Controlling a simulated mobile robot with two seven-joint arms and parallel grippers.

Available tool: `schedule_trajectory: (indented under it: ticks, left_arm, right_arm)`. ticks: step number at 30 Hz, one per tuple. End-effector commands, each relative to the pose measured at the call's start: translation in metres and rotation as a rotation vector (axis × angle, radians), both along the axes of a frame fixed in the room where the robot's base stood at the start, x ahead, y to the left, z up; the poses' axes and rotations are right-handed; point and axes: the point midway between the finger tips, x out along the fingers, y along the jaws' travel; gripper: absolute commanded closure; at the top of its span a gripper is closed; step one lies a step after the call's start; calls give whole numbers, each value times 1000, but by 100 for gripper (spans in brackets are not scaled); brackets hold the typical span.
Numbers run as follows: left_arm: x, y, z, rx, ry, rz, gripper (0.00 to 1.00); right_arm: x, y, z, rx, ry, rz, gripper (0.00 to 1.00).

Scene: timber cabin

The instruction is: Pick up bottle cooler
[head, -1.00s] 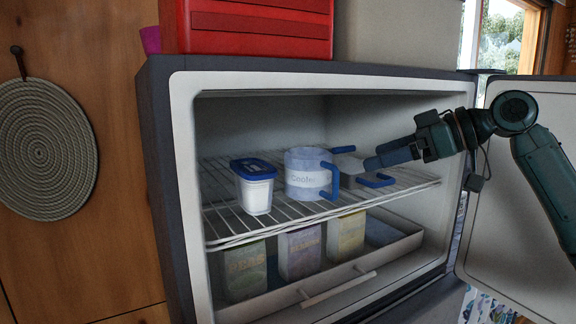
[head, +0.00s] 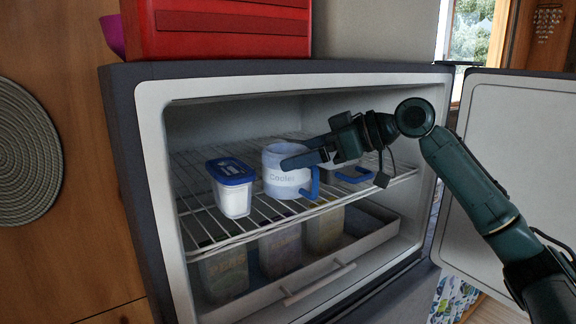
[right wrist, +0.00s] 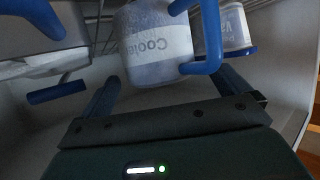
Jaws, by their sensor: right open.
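The bottle cooler (head: 287,182) is a pale cylinder labelled "Cooler" with blue handles, standing upright on the freezer's wire shelf. It also shows in the right wrist view (right wrist: 155,65), ahead of the fingertips and roughly between them. My right gripper (head: 290,160) is open and comes in from the right. One dark blue finger crosses in front of the cooler's upper part in the head view; the other is hidden there. Both fingers show in the right wrist view (right wrist: 168,85), the right one close to a blue handle. I cannot tell whether they touch. My left gripper is not in view.
A white tub with a blue lid (head: 233,174) stands left of the cooler on the wire shelf (head: 215,232). Another blue-handled item (head: 350,175) lies to its right. Cartons (head: 280,252) sit in the drawer below. The freezer door (head: 500,150) is open at right.

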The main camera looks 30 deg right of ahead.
Motion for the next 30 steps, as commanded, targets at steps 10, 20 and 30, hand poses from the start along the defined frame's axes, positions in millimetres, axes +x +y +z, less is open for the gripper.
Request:
schedule_trajectory:
  ticks: [10, 20, 30]
  left_arm:
    - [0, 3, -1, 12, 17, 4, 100]
    - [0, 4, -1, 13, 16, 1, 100]
    - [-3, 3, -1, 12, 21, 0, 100]
  right_arm:
    - [18, 15, -9, 0, 0, -1, 0]
    - [18, 14, -9, 0, 0, -1, 19]
    - [17, 14, -9, 0, 0, -2, 47]
